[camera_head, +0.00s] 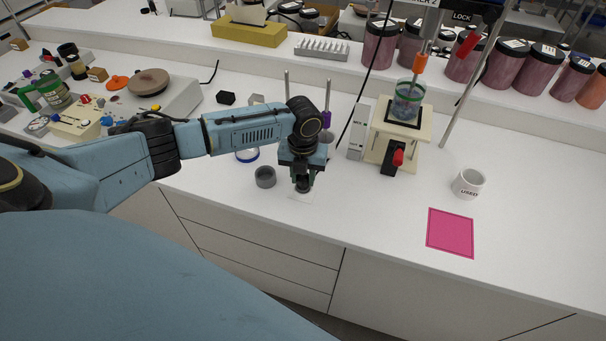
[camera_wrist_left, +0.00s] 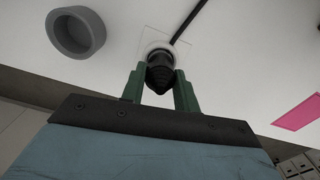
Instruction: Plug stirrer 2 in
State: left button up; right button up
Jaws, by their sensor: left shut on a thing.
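My left gripper (camera_head: 303,184) points down at the bench near its front edge. In the left wrist view its two green fingers (camera_wrist_left: 160,92) are shut on a black ribbed plug (camera_wrist_left: 160,72). The plug's far end is over a pale round socket in a thin square plate (camera_wrist_left: 178,45) on the bench; I cannot tell whether it is seated. A black cable (camera_wrist_left: 188,22) shows beyond the plug. A stirrer stand with a beige base (camera_head: 402,148), a red knob (camera_head: 398,157) and a beaker (camera_head: 407,101) stands to the right. My right gripper is out of view.
A grey round cup (camera_head: 265,177) stands just left of the gripper, also in the wrist view (camera_wrist_left: 76,32). A white mug (camera_head: 468,183) and a pink mat (camera_head: 450,232) are at right. Dark jars (camera_head: 507,64) line the back shelf. Bench between gripper and mat is clear.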

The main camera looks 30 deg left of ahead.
pick_arm(q)
jog(key=o, duration=1.1)
jog(key=shift+c, duration=0.2)
notch_tip(320, 180, up, 13)
jog(key=shift+r, duration=0.2)
